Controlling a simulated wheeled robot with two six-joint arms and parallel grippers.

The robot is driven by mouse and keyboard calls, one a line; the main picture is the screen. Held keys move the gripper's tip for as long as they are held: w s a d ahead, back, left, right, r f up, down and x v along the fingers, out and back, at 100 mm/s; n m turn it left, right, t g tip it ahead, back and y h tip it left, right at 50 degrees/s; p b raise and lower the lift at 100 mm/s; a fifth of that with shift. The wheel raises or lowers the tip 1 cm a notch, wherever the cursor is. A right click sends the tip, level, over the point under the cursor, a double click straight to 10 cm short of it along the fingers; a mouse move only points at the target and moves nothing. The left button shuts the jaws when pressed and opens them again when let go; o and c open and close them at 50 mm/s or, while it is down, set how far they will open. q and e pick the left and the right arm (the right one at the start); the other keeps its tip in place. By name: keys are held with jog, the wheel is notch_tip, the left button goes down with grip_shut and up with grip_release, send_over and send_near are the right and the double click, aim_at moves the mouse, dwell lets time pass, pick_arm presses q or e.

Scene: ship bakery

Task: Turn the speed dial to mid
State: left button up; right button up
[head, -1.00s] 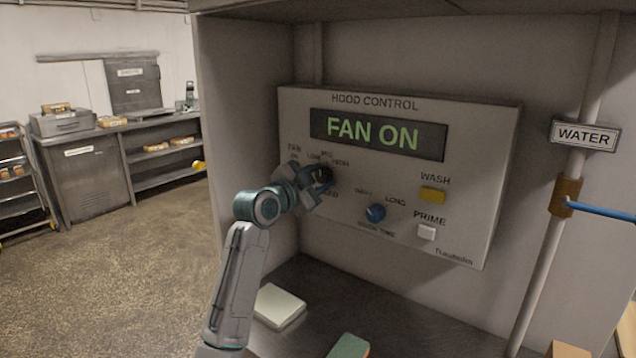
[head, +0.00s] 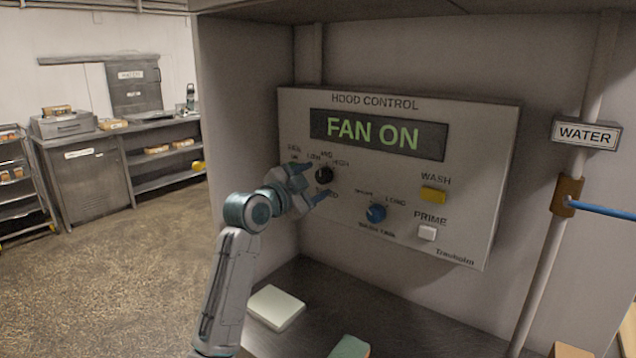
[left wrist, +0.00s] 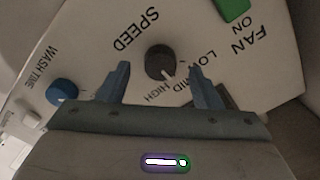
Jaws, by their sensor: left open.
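The black speed dial (head: 324,175) is on the grey hood control panel (head: 470,120), below the green "FAN ON" display. It also shows in the left wrist view (left wrist: 160,62), where its white mark points toward the MID label. My left gripper (head: 314,182) is open in front of the dial. In the left wrist view its blue fingers (left wrist: 160,72) stand apart on either side of the dial, with a gap to it on both sides. In that view a finger partly covers the lettering near LOW. My right gripper is not in view.
A blue wash time dial (head: 376,213), a yellow wash button (head: 433,195) and a white prime button (head: 427,233) are on the same panel. A green fan button (left wrist: 233,8) shows in the left wrist view. A pale pad (head: 275,308) lies on the counter below. A pipe runs at right.

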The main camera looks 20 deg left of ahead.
pick_arm(q)
jog(key=b+v, duration=0.2)
jog(key=v, duration=0.6)
jog(key=shift+s, duration=0.3)
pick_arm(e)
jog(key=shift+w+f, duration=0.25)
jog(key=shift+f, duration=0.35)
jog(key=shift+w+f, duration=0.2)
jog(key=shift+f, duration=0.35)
pick_arm(q)
jog(key=shift+a, duration=0.15)
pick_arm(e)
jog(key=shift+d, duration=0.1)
